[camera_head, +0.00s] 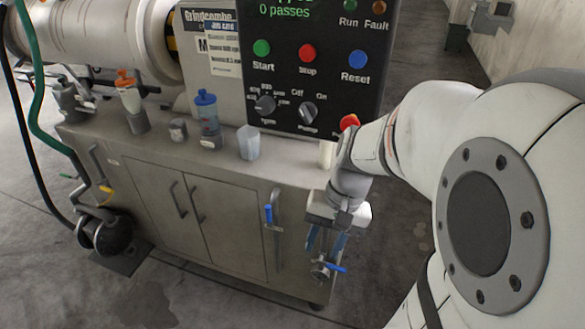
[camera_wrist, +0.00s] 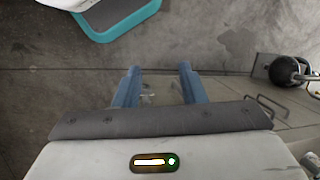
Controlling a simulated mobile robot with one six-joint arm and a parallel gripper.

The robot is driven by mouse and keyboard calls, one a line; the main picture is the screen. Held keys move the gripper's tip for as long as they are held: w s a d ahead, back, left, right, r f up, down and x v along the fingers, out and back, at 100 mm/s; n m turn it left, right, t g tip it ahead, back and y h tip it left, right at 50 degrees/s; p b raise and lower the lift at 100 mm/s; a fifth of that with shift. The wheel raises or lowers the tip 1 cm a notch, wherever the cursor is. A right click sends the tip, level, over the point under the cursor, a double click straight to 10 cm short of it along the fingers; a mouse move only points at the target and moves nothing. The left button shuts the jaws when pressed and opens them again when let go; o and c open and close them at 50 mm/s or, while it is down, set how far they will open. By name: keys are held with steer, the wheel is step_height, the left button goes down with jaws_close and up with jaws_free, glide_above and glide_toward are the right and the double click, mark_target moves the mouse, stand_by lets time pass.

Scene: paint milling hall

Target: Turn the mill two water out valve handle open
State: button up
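Two valves with blue handles show at the cabinet's right end in the head view. One blue handle (camera_head: 268,214) hangs upright on a pipe on the front face. The other blue handle (camera_head: 335,267) lies roughly level, lower and further right, on a metal valve body (camera_head: 320,272). I cannot tell which is mill two water out; no label is readable. My gripper (camera_head: 324,246) points down just above the lower valve. Its blue fingers are apart with nothing held; they also show in the wrist view (camera_wrist: 158,72). Contact with the valve cannot be told.
A control panel (camera_head: 310,70) stands behind. A black round pump (camera_head: 113,235) sits at left, also in the wrist view (camera_wrist: 283,70). Floor in front is clear.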

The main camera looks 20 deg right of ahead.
steer(key=w+d+f+m+y+b, duration=0.25)
steer(key=f+m+y+b, duration=0.45)
steer(key=f, duration=0.7)
steer(key=m+t+y+b, duration=0.5)
steer(key=m+t+b, duration=0.65)
steer(key=b, duration=0.25)
glide_toward(341, 268)
steer(key=x, duration=0.3)
steer(key=shift+n, duration=0.25)
steer(key=x, duration=0.2)
steer(key=b+x, duration=0.1)
steer(key=x, duration=0.3)
steer(key=shift+w+a+f+b, duration=0.25)
steer(key=shift+a+f+b, duration=0.1)
steer(key=shift+f, duration=0.05)
jaws_close()
